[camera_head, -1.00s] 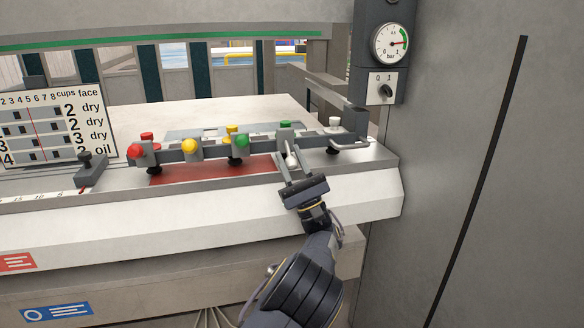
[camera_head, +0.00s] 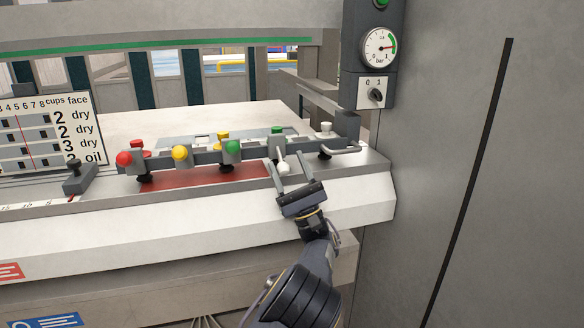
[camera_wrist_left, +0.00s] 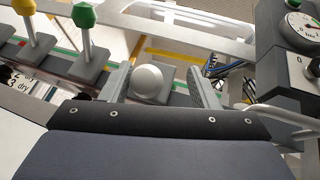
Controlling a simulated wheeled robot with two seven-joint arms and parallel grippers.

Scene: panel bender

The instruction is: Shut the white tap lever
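The white tap lever (camera_head: 283,169) has a round white knob and sits on a grey tap at the right end of a row of taps on the dark bar. Its knob points down and toward me in the head view. My left gripper (camera_head: 288,166) is open, with one finger on each side of the knob. In the left wrist view the white knob (camera_wrist_left: 148,82) lies between the two spread fingers, close to the left finger and with a clear gap to the right one. Whether the left finger touches it I cannot tell. My right gripper is not in view.
Red (camera_head: 123,158), yellow (camera_head: 180,153) and green (camera_head: 232,147) tap knobs line the bar to the left. A bent grey handle (camera_head: 339,151) is just right of the gripper. A gauge (camera_head: 380,47) and switch (camera_head: 375,94) are on the post above right.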

